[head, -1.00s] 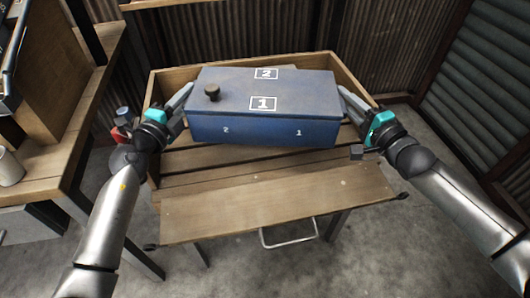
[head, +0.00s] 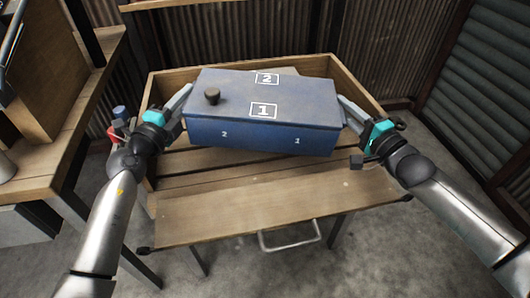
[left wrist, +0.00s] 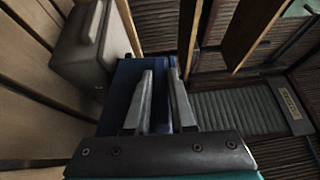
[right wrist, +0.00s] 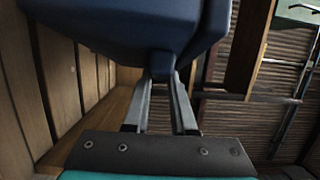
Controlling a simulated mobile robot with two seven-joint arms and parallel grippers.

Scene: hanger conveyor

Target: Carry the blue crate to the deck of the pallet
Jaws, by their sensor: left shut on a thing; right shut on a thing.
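The blue crate (head: 265,115) is a long closed box with a dark knob on top and white 1 and 2 markings. It is held at both ends over a slatted wooden bench with raised sides (head: 270,205); I cannot tell the gap beneath it. My left gripper (head: 186,97) is shut on its left end, and the left wrist view shows the fingers (left wrist: 160,78) against blue. My right gripper (head: 344,103) is shut on its right end; the fingers (right wrist: 161,80) meet a blue part below its body. I cannot pick out a separate pallet.
A grey case (left wrist: 85,50) lies beside the crate in the left wrist view. A wooden workbench (head: 45,150) stands at the left. A metal handle (head: 289,238) sticks out below the bench front. Corrugated walls close the back and right; bare floor shows at right.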

